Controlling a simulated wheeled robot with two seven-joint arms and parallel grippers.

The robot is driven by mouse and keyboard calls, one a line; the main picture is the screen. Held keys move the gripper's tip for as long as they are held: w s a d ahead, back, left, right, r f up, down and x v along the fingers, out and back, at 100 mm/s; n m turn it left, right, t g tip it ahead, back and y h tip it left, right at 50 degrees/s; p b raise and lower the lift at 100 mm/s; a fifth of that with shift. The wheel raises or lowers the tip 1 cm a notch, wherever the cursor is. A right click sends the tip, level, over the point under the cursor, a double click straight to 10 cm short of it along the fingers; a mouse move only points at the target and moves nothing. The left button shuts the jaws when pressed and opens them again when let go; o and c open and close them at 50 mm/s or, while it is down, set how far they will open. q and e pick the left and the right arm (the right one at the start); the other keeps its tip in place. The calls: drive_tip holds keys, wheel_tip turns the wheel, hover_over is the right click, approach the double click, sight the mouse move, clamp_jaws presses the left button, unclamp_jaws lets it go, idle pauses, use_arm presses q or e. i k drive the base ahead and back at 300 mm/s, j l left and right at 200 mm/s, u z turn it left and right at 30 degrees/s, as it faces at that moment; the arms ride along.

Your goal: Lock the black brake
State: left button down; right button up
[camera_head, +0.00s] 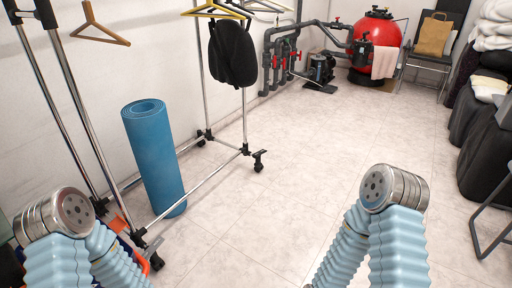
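The rolling clothes rack has black casters. One caster (259,161) stands at the near right corner of the rack, at the end of its lower rail, with a small black part sticking out that may be a brake lever. Another caster (156,260) shows at the lower left and one (203,138) at the back. They are too small to tell whether any brake is locked. Both my arms show only as light blue sleeves with metal joints at the bottom left and bottom right. Neither gripper is in view.
A rolled blue mat (153,158) stands upright by the rack's lower rail (198,188). A black backpack (233,54) hangs above. A red filter tank (377,42) and grey pipes stand at the back. A folding chair's legs (478,225) show at right. The middle floor is clear.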

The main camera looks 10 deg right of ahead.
sight(258, 154)
drive_tip(key=i+l+u, duration=0.45)
drive_tip(key=i+l, duration=0.2)
drive_tip(key=i, duration=0.55)
drive_tip(key=i+l+u, duration=0.45)
drive_tip(key=i+l, duration=0.55)
drive_tip(key=i, duration=0.15)
